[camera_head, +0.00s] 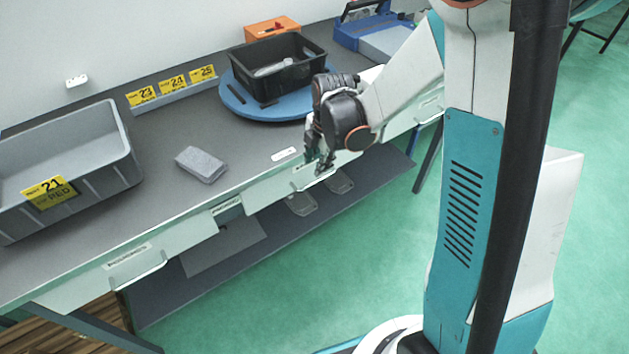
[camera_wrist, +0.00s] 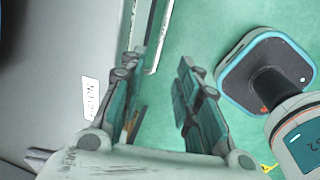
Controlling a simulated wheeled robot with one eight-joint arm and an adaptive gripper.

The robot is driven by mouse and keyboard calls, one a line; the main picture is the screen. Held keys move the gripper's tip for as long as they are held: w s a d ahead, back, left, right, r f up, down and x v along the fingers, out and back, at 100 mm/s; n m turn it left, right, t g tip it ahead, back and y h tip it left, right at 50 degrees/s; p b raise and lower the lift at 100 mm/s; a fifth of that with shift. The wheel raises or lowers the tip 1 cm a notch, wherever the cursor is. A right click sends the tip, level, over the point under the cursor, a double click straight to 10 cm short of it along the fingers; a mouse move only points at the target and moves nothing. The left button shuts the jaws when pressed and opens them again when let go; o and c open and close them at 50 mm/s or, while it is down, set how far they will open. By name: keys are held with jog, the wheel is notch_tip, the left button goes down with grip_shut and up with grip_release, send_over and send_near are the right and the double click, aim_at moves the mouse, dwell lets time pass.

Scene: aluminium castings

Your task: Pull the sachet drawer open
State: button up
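Pale drawer fronts run along the front edge of the grey workbench. One front (camera_head: 272,193) lies by my gripper (camera_head: 319,168), below a white label (camera_head: 285,154) too small to read; I cannot confirm it is the sachet drawer. It looks shut. My gripper points down at the bench's front edge, partly hiding the front. In the wrist view my gripper (camera_wrist: 160,65) has its two fingers apart, with a pale edge strip (camera_wrist: 158,38) showing between their tips. Nothing is visibly held; contact is unclear. The label (camera_wrist: 90,98) also shows there.
A grey bin (camera_head: 120,160) and a grey block (camera_head: 201,165) stand on the bench at left. A black crate (camera_head: 300,75) sits on a blue turntable (camera_head: 235,98) behind my gripper. A dark lower shelf (camera_head: 240,270) runs beneath. Green floor in front is open.

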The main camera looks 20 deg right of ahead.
aim_at(313, 182)
jog(key=f+b, duration=0.1)
jog(key=f, duration=0.2)
jog(key=w+f+b, duration=0.1)
jog(key=f, duration=0.2)
jog(key=f+b, duration=0.1)
jog(key=f, duration=0.2)
jog(key=shift+w+a+f+b, duration=0.3)
jog(key=shift+w+f, duration=0.1)
grip_shut()
